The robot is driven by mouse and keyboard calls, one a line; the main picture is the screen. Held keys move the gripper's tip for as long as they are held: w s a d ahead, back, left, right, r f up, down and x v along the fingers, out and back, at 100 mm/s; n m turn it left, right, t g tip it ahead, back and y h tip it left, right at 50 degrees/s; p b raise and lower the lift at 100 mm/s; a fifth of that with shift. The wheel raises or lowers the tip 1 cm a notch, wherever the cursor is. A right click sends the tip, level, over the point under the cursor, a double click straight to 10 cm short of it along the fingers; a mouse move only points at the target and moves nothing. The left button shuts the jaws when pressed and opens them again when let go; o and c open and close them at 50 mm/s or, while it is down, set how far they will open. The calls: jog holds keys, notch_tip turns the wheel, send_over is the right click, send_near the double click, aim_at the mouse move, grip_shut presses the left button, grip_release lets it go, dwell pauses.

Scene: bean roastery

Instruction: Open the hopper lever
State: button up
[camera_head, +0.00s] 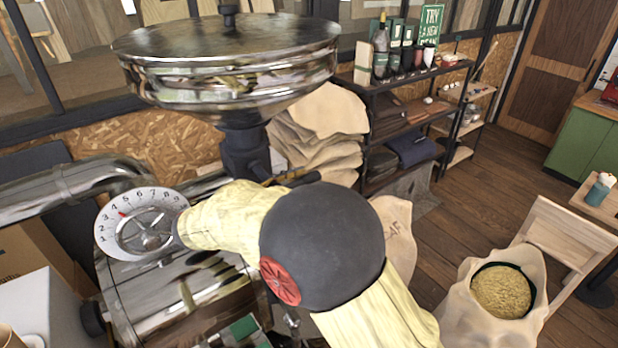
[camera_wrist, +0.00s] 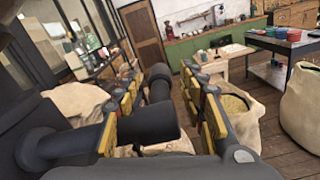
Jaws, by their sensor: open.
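The roaster's steel hopper (camera_head: 228,75) stands upright at the upper left of the head view, on a dark neck (camera_head: 243,152). In the wrist view, a thick black bar (camera_wrist: 145,125), which looks like the hopper lever, lies between the fingers of my gripper (camera_wrist: 160,82). A dark rod (camera_wrist: 62,145) shows to its left, beyond the left finger. The yellow-padded fingers are apart, one on each side of the bar; I cannot tell whether either touches it. In the head view my arm hides most of the gripper and lever; only a dark and yellow bit shows beside the neck.
A round numbered dial (camera_head: 142,222) and a steel pipe (camera_head: 60,190) are left of my arm. Sacks (camera_head: 318,125) and a black shelf (camera_head: 425,85) stand behind. An open sack of beans (camera_head: 455,305) sits at right, beside a wooden chair (camera_head: 562,240).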

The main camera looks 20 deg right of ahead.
jog(key=shift+x, duration=1)
jog(key=shift+c, duration=1.2)
jog(key=c, duration=0.8)
grip_shut()
